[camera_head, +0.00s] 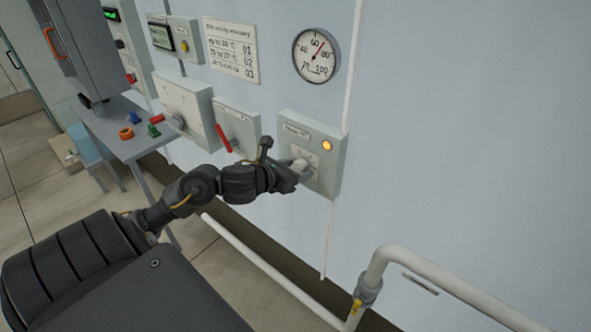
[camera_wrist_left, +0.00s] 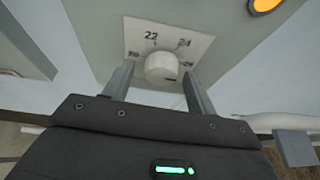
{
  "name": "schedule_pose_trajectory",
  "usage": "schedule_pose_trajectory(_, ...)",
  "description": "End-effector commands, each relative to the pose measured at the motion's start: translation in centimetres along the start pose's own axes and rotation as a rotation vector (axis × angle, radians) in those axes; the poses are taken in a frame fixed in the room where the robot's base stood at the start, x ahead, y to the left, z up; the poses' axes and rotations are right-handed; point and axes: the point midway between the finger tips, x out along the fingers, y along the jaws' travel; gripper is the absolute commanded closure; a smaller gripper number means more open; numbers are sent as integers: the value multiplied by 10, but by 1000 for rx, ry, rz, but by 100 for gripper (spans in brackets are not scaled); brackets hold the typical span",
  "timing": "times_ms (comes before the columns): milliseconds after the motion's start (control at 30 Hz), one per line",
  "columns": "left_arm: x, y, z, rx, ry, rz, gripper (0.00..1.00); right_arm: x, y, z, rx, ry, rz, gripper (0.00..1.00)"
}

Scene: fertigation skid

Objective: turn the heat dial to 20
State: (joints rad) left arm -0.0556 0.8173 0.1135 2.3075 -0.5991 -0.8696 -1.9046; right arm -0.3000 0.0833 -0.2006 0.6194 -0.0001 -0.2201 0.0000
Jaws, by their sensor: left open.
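The heat dial (camera_head: 300,166) is a pale round knob on a grey-green box (camera_head: 328,172) on the wall. In the left wrist view the heat dial (camera_wrist_left: 161,67) sits on a white plate (camera_wrist_left: 196,45) with the numbers 22 and 24 readable; a smaller number at its left is hard to read. Where the dial points is unclear. My left gripper (camera_wrist_left: 160,82) is open, with one finger on each side of the dial; whether they touch it cannot be told. In the head view my left gripper (camera_head: 294,174) is at the dial's lower left. My right gripper is out of view.
An orange lamp (camera_head: 327,145) is on the dial's box. A white pipe (camera_head: 440,280) runs low at the right. The wall right of the box is clear.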

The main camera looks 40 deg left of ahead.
Motion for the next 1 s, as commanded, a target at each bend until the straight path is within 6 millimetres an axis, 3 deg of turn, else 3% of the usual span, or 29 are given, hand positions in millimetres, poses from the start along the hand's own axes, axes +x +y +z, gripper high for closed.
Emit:
schedule_pose_trajectory(167, 0, 0, 0, 0, 0, 0, 43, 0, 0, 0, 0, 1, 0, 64)
schedule_pose_trajectory(500, 0, 0, 0, 0, 0, 0, 86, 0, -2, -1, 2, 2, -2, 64)
schedule_pose_trajectory(1000, 0, 1, -2, -127, -5, -52, 88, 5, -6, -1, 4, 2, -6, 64)
